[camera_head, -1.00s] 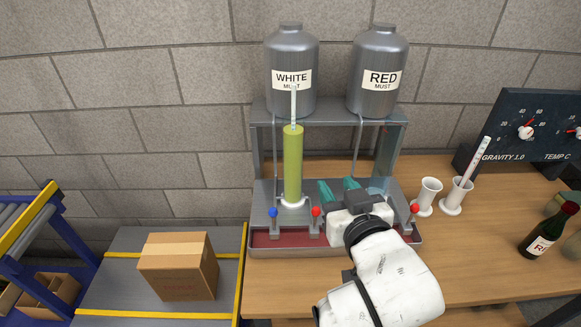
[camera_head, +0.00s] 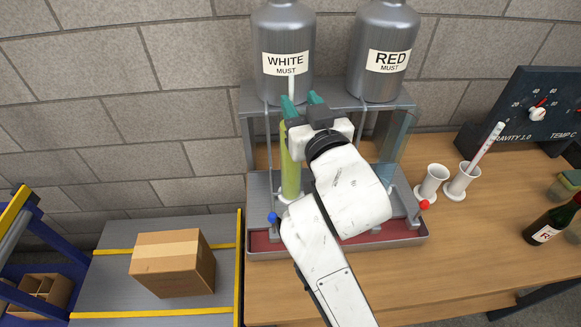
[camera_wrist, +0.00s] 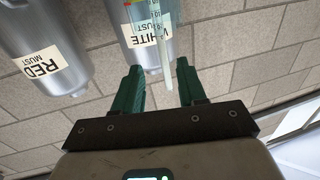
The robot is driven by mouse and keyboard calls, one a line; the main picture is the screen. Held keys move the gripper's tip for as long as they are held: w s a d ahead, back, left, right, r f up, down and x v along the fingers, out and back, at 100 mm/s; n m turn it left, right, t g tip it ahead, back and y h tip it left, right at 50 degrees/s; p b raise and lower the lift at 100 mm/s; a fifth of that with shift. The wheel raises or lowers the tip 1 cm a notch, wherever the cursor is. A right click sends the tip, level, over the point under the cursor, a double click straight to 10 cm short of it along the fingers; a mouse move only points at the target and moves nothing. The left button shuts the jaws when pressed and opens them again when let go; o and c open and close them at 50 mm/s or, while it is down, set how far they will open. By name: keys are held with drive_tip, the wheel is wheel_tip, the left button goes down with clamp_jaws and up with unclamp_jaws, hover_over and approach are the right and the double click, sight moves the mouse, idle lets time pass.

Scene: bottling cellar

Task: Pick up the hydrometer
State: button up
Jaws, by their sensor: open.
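The hydrometer (camera_head: 291,86) shows as a pale thin stem rising from the tall cylinder of yellow-green liquid (camera_head: 291,172), in front of the white must tank. Its lower part is hidden in the liquid and behind my gripper. My gripper (camera_head: 301,101) is open, with teal fingers near the cylinder's top; the left finger overlaps the stem's base in the head view. In the wrist view, a clear stem, the hydrometer (camera_wrist: 166,68), appears between the two spread fingers of my gripper (camera_wrist: 158,68), nearer the right one. I cannot tell whether they touch.
The white (camera_head: 284,40) and red (camera_head: 388,45) must tanks stand on a metal rack (camera_head: 250,103) behind my arm. A carton (camera_head: 172,262) lies left.

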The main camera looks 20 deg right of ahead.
sight(292, 94)
drive_tip(key=w, duration=0.1)
drive_tip(key=w+p, duration=0.1)
drive_tip(key=w, duration=0.3)
drive_tip(key=shift+w+r+p, duration=0.2)
drive_tip(key=shift+r+p, duration=0.1)
drive_tip(key=shift+p, duration=0.1)
drive_tip(key=shift+w, duration=0.25)
clamp_jaws()
